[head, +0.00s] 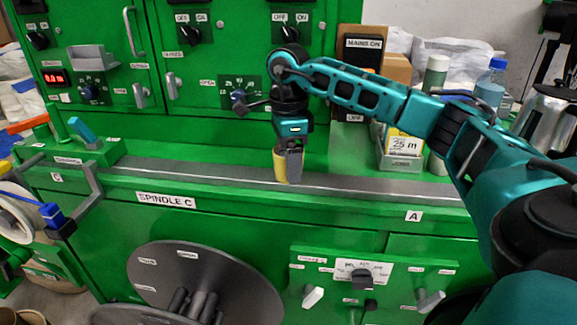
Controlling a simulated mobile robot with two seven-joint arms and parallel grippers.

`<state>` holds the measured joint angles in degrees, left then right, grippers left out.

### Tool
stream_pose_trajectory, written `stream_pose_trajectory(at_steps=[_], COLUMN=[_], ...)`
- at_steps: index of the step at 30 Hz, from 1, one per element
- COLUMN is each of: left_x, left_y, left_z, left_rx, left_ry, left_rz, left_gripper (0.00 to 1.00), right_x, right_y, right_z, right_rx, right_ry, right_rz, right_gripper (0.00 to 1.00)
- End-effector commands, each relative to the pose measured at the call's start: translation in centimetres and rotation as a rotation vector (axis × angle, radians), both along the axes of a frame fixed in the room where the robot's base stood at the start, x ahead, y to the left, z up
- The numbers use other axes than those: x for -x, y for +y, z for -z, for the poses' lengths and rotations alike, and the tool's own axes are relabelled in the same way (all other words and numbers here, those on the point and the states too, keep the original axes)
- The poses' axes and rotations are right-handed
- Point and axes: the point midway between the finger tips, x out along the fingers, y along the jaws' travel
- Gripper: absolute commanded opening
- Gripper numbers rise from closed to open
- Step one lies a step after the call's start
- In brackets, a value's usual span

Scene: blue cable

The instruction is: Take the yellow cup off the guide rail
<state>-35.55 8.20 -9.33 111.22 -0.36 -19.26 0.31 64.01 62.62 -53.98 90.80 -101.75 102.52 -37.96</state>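The yellow cup (279,166) is upright at the grey guide rail (220,177), near the middle of the head view. My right gripper (291,167) points down at the cup from above. Its grey finger covers the cup's right part, and only the cup's left side shows. I cannot tell whether the fingers are closed on the cup or only around it. The cup's base appears at the rail, but I cannot tell whether it touches. My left gripper is not in the head view.
The green machine panel (120,60) with knobs and handles rises behind the rail. A box marked 25 m (404,143) and bottles stand to the right, behind my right arm. A dark reel (205,280) sits below the rail. The rail left of the cup is clear.

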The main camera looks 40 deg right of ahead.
Motion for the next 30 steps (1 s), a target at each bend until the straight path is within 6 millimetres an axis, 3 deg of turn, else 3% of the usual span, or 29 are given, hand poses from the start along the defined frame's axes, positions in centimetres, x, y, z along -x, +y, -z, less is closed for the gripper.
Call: stream_pose_trajectory(at_steps=[13, 23, 30], left_x=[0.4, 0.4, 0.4], left_y=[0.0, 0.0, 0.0], left_z=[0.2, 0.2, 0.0], left_rx=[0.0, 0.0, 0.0], left_ry=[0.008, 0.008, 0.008], left_rz=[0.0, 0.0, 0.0], left_gripper=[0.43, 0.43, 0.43], right_x=[0.0, 0.0, -0.1], right_y=[0.0, 0.0, 0.0], right_z=[-0.1, -0.5, -3.4], right_rx=[0.0, 0.0, -0.001], right_ry=[-0.001, -0.001, -0.006], right_rz=[0.0, 0.0, 0.0], right_gripper=[0.37, 0.36, 0.36])
